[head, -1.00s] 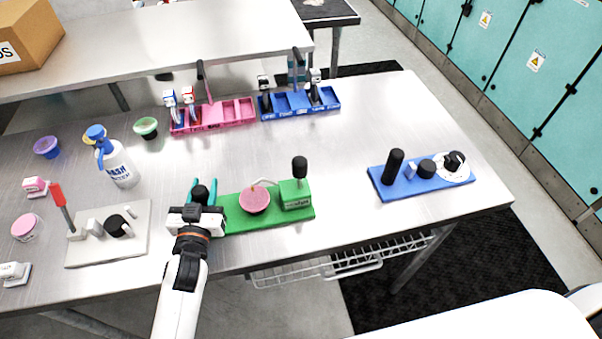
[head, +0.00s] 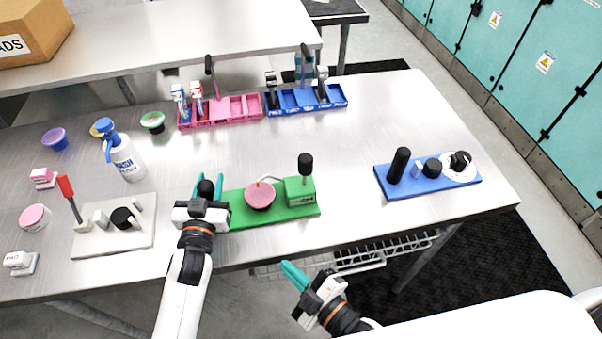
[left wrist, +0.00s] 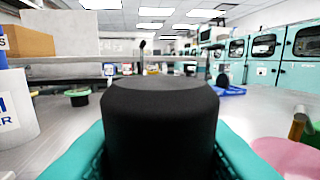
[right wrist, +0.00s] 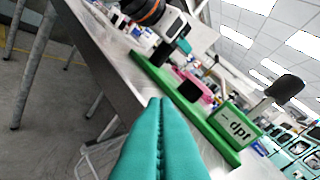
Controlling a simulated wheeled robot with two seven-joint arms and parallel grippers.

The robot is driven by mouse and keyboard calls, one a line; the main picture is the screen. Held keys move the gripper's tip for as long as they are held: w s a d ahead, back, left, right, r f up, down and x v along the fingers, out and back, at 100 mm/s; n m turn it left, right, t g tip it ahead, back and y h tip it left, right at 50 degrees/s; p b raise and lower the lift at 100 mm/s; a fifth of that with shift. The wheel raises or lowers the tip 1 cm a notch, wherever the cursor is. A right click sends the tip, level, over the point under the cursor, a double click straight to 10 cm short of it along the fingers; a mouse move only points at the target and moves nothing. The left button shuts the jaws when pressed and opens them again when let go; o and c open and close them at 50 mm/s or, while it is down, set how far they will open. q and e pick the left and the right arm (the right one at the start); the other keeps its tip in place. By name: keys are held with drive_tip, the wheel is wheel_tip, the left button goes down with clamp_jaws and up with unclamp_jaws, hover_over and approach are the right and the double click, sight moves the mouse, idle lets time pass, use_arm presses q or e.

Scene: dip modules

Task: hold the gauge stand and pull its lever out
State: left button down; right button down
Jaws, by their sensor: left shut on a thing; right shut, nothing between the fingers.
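The gauge stand has a green base (head: 240,215) with a pink round dish (head: 260,196), a green block (head: 299,191) and a lever with a black knob (head: 305,164). Its block and lever also show in the right wrist view (right wrist: 238,125). My left gripper (head: 208,187) is shut on the black knob (left wrist: 160,125) at the base's left end, which fills the left wrist view. My right gripper (head: 292,273) is shut and empty, in front of the table edge, below and apart from the stand.
A blue base (head: 428,182) with black posts stands at the right. A grey base (head: 90,245) with a red-tipped lever lies at the left. A white bottle (head: 126,160) and pink and blue bins (head: 305,98) stand behind. Bare table lies right of the stand.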

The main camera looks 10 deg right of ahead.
sight(305, 171)
use_arm(q)
drive_tip(key=shift+w+d, duration=0.15)
drive_tip(key=shift+d, duration=0.05)
drive_tip(key=shift+a, duration=0.15)
use_arm(e)
drive_tip(key=w+d+r+n+y, duration=0.1)
drive_tip(key=w+d+r+n, duration=0.5)
drive_tip(key=r+n, duration=0.4)
drive_tip(key=shift+d+r+n+t, duration=0.4)
drive_tip(key=shift+d+r, duration=0.15)
drive_tip(key=shift+w, duration=0.15)
drive_tip(key=w, duration=0.3)
drive_tip(key=w+a, duration=0.1)
drive_tip(key=w, duration=0.5)
drive_tip(key=shift+w+a, duration=0.15)
drive_tip(key=shift+a, duration=0.2)
